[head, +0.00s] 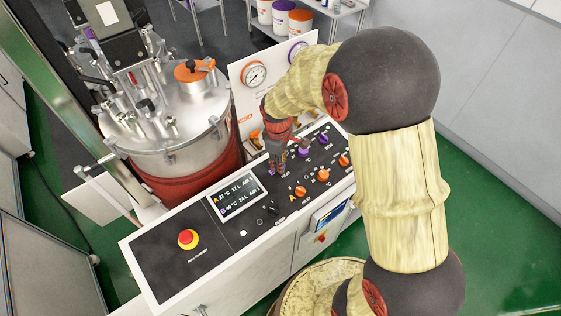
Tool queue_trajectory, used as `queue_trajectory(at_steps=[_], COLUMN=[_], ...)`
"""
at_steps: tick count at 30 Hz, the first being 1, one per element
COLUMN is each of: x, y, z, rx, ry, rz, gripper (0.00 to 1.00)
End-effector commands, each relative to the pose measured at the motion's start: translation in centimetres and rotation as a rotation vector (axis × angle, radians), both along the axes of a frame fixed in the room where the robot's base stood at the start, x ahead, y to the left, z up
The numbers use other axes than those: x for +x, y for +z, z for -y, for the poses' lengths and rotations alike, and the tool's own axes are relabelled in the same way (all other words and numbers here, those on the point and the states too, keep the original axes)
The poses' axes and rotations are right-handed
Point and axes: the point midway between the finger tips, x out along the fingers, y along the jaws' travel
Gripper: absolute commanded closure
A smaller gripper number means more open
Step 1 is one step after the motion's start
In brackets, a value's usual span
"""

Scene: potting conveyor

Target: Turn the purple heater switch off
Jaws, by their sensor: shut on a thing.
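My gripper (277,168) reaches down to the control panel (215,262), just right of the display, and is shut at the left end of the row of purple knobs. The purple heater switch is mostly hidden between its fingers, so I cannot read its position. Two other purple knobs, a middle one (303,152) and a far one (323,138), show to the right of my gripper.
Orange knobs, such as the near one (301,191), line the panel's front. A lit display (238,194) and a red emergency button (188,239) lie to the left. A steel tank (165,150) and a gauge board (240,75) stand behind.

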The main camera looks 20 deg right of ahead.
Motion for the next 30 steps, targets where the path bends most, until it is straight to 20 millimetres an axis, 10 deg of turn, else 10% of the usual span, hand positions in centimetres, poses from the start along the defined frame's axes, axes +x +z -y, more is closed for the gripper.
queue_trajectory(at_steps=[12, 13, 30], x=[0.02, 0.02, 0.01], y=[0.02, 0.02, 0.02], z=[-0.02, -0.02, 0.0], rx=[0.0, 0.0, -0.001], ry=[0.006, 0.006, 0.005], rz=[0.001, 0.001, 0.0], gripper=[0.99, 0.73, 0.56])
